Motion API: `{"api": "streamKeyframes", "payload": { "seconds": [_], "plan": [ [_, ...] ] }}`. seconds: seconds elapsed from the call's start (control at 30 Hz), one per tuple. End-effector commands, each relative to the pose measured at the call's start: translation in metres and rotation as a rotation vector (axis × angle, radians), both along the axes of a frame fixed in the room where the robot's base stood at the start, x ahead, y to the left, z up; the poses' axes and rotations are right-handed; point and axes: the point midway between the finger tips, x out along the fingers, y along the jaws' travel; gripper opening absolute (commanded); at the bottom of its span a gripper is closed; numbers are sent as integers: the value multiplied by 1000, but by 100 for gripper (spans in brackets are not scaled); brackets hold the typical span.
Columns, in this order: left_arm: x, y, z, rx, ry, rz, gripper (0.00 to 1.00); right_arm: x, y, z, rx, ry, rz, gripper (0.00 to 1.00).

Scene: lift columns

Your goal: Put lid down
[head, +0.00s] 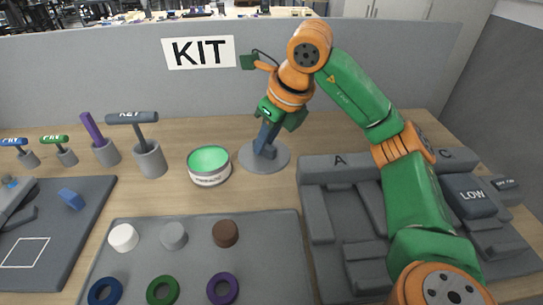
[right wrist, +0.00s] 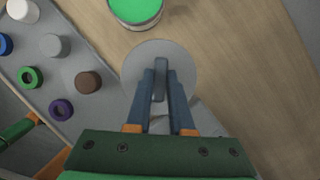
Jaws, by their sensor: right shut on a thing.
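The lid (head: 283,159) is a flat, round grey disc with an upright blue-grey handle. It is level, at or just above the wooden table, to the right of the green-topped tin; I cannot tell whether it touches the table. My right gripper (head: 267,140) points down from above and is shut on the handle. In the right wrist view the handle (right wrist: 160,78) sits between the two fingers, with the lid disc (right wrist: 139,63) beneath. The open round tin (head: 209,163) with green inside stands beside it, also seen in the wrist view (right wrist: 135,10). My left gripper is not in view.
A grey board (head: 200,261) with pegs and coloured rings lies in front. Several tools in round holders (head: 150,161) stand at left. A grey sectioned fixture (head: 318,218) with a LOW block (head: 474,196) is at right. A grey KIT panel (head: 150,88) closes the back.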

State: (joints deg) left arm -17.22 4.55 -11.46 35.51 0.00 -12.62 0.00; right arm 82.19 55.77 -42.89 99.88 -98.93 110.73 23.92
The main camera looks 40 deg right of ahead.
Motion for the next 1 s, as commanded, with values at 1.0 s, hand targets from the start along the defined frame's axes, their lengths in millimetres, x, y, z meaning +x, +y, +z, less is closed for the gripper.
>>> {"api": "streamKeyframes", "payload": {
  "seconds": [1.0],
  "plan": [
    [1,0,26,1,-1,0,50,66,-47,-105,-2,-2,3,34]
  ]
}}
